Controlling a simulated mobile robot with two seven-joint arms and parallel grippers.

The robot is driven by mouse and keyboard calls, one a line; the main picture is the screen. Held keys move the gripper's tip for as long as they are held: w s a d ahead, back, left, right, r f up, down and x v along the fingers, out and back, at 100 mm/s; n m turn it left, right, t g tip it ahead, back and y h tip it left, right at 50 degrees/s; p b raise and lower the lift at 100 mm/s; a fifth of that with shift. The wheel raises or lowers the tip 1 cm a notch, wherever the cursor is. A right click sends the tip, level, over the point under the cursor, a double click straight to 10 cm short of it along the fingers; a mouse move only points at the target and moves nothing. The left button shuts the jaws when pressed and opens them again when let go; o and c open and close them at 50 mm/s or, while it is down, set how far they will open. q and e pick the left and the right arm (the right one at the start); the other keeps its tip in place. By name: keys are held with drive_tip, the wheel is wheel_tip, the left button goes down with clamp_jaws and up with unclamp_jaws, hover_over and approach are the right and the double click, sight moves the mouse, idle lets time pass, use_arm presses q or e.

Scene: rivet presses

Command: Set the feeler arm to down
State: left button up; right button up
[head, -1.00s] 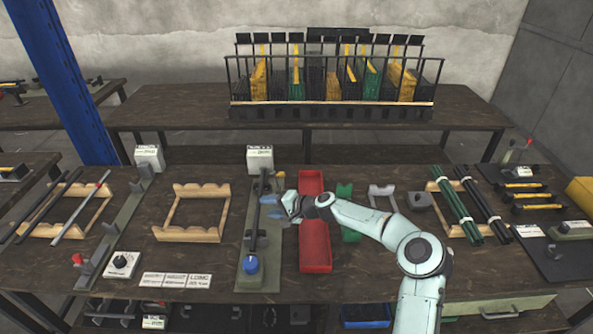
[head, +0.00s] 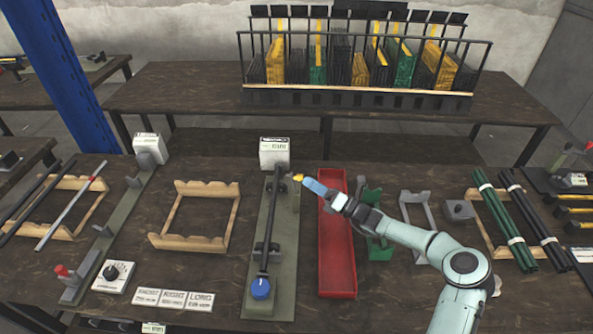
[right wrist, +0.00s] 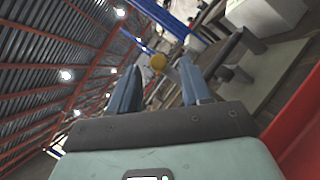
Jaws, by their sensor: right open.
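An olive press fixture (head: 276,220) stands on the table with a dark rod lying along it, a blue knob (head: 261,288) at its near end and a white box (head: 274,153) at its far end. A small yellow tip (head: 298,177), which looks like the end of the feeler arm, shows beside the box. Whether the arm is up or down cannot be told. My right gripper (head: 310,184) is open at the yellow tip. My left gripper is out of view.
A red tray (head: 337,275) lies right of the fixture, under my right forearm. A green holder (head: 379,252) and a grey holder (head: 412,208) stand farther right. A wooden rack (head: 180,242) is to the left. A long bin rack (head: 357,98) stands on the back table.

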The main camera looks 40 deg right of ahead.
drive_tip(key=x, duration=0.6)
drive_tip(key=shift+w+a, duration=0.1)
drive_tip(key=shift+a, duration=0.05)
clamp_jaws()
